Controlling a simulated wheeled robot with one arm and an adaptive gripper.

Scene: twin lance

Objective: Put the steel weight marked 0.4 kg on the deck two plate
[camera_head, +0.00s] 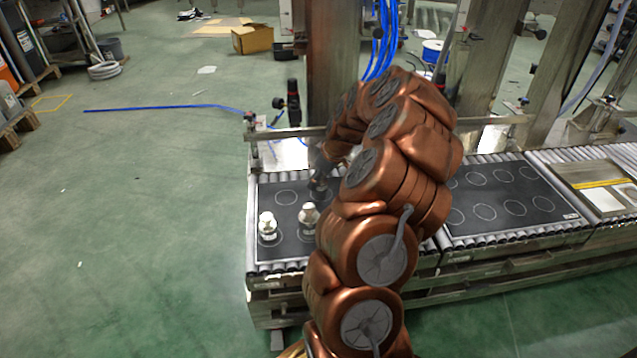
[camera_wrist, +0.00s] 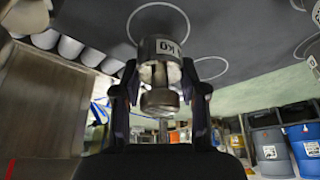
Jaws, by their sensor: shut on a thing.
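In the wrist view my gripper (camera_wrist: 160,92) is shut on the neck of a steel weight (camera_wrist: 160,48). The weight has a pale label, only partly readable, ending in what looks like "KG". A dark plate with white circles lies close to its base; I cannot tell whether they touch. In the head view my gripper (camera_head: 320,185) is over the left dark plate (camera_head: 270,187), partly hidden by my arm. Two pale weights, a left one (camera_head: 267,228) and a right one (camera_head: 309,217), stand on that plate's front part. A second dark plate (camera_head: 500,190) with circles lies to the right.
Both plates lie on a roller conveyor (camera_head: 580,152). A steel post (camera_head: 335,60) and a rail stand behind the left plate. A tray with a yellow strip (camera_head: 602,184) is at the far right. The right plate's circles in view look empty.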

